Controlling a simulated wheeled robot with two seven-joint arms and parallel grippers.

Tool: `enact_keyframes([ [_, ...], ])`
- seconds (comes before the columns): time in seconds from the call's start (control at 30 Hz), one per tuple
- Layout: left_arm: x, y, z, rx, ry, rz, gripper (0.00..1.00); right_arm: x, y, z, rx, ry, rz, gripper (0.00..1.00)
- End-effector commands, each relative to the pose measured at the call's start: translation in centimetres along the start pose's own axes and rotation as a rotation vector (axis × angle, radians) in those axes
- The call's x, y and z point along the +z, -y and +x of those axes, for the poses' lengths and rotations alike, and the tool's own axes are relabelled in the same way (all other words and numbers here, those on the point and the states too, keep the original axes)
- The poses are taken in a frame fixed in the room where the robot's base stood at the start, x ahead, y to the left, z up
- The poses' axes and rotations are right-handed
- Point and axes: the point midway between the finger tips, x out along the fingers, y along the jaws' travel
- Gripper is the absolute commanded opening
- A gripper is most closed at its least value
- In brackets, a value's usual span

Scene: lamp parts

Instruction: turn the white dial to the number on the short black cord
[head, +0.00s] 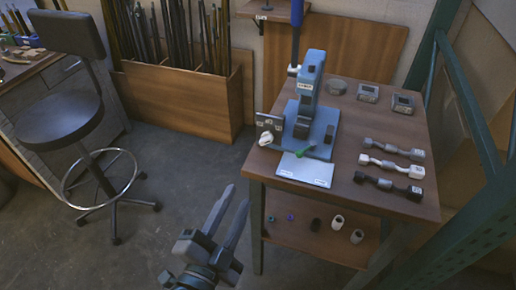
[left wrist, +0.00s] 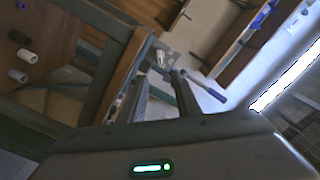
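A small white dial (head: 266,138) sits at the left edge of the wooden table, below a small grey plate with markings (head: 268,125) too small to read. What looks like the dial also shows beyond the fingertips in the left wrist view (left wrist: 160,58). Three short cords lie on the right of the table: a grey one (head: 394,147), a white one (head: 391,164) and a black one (head: 388,185). Any numbers on them are too small to read. My left gripper (head: 237,196) is open and empty, below and left of the dial, apart from it. My right gripper is out of view.
Small grey devices (head: 368,92) lie at the back. The lower shelf (head: 300,238) holds several small parts. A stool (head: 63,125) stands left; floor between is clear.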

Motion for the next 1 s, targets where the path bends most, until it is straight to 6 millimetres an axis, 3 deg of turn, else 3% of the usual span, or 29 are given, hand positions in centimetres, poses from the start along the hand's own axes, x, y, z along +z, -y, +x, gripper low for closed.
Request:
enact_keyframes([
  [0.57, 0.1, -0.2, 0.9, -0.001, 0.000, -0.002, 0.30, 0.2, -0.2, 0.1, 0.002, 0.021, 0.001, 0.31],
  [0.87, 0.1, -0.2, 3.3, -0.001, -0.002, 0.000, 0.30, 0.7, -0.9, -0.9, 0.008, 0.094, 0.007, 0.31],
  [1.0, 0.0, 0.0, 5.5, -0.001, -0.002, 0.000, 0.30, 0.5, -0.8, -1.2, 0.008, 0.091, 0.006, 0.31],
])
